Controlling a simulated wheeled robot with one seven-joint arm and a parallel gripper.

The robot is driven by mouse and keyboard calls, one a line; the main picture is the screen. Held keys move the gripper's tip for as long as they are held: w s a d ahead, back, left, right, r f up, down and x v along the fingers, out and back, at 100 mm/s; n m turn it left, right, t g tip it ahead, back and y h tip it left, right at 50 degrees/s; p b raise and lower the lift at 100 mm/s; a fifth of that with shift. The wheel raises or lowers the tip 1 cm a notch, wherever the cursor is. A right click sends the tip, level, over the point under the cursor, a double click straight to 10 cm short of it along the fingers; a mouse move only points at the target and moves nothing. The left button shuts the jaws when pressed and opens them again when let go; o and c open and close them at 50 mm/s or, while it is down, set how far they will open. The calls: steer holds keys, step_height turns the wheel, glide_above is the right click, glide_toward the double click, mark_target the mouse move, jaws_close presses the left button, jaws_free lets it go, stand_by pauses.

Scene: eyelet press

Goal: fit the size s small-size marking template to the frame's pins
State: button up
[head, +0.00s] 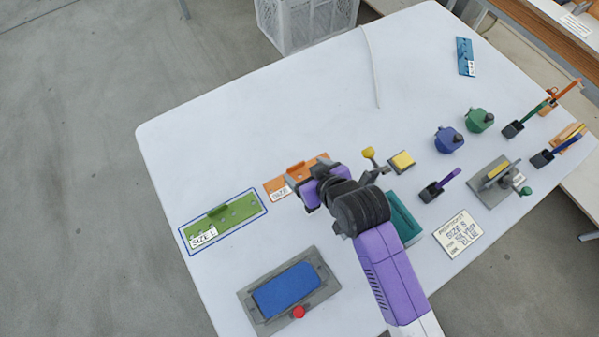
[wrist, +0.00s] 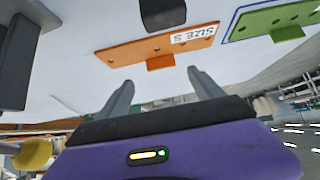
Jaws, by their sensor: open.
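The orange size S template (head: 275,186) lies flat on the white table, partly hidden behind my gripper (head: 316,184). In the wrist view the orange template (wrist: 140,48) shows its white SIZE S label, small holes and a raised tab (wrist: 160,62). My gripper (wrist: 160,78) is open and empty, its two fingers apart, with the tab beyond and between their tips. A grey frame (head: 322,273) with a blue pad and a red knob sits at the front of the table. I cannot make out its pins clearly.
A green SIZE L template (head: 232,214) lies in a blue outline left of the orange one. A teal block (head: 405,217), a yellow-knobbed lever (head: 369,154) and a size card (head: 458,233) are to the right. The back left of the table is clear.

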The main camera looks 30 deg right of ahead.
mark_target(296, 166)
steer(key=shift+p+x, duration=0.6)
steer(key=shift+x, duration=2.3)
steer(key=shift+s+a+f, duration=0.1)
steer(key=shift+s+a, duration=0.05)
steer(key=shift+a, duration=0.05)
steer(key=c, duration=1.5)
steer(key=shift+o, duration=0.2)
